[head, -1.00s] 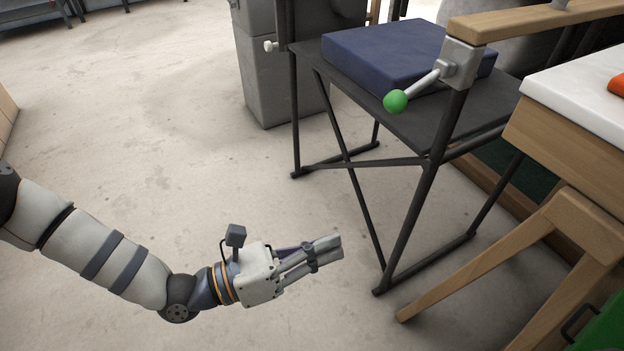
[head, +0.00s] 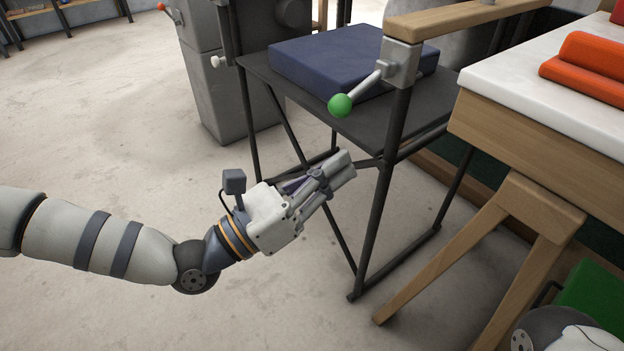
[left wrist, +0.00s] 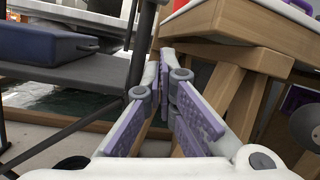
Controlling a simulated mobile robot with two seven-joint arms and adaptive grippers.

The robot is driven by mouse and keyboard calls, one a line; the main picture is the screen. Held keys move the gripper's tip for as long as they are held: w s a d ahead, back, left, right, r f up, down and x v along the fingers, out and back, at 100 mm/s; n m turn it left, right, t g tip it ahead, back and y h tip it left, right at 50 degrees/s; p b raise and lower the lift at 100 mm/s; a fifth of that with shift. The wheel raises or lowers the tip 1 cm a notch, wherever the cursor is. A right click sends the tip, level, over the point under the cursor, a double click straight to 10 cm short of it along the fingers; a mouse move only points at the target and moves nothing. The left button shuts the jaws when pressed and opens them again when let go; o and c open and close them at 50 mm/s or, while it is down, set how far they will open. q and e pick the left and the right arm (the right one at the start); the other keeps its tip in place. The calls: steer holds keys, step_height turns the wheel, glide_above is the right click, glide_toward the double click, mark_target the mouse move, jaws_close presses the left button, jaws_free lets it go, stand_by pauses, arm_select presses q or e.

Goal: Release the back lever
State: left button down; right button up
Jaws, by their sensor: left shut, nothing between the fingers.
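A lever with a green ball knob (head: 341,105) slants down and left from a grey metal bracket under the wooden armrest of a folding chair (head: 370,215). A small pale knob (head: 219,62) sticks out at the chair's far left upright. I cannot tell which one is the back lever. My left gripper (head: 343,168) is shut and empty, below the green knob and apart from it, in front of the chair's frame. In the left wrist view its fingers (left wrist: 165,60) are together, and no lever shows there. My right gripper is not in view.
A navy cushion (head: 330,55) lies on the chair's dark seat. A grey cabinet (head: 205,90) stands behind. The floor at left is clear.

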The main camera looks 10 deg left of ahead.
mark_target(361, 90)
arm_select(q)
steer(key=shift+w+d+r+b, duration=0.15)
steer(key=shift+w+r, duration=0.1)
steer(key=shift+r, duration=0.45)
steer(key=shift+w+r+b, duration=0.1)
steer(key=shift+w+r, duration=0.2)
steer(key=shift+r, duration=0.4)
steer(key=shift+w+d+r+b, duration=0.15)
steer(key=shift+w+r, duration=0.1)
steer(key=shift+r, duration=0.45)
steer(key=shift+a+r, duration=0.1)
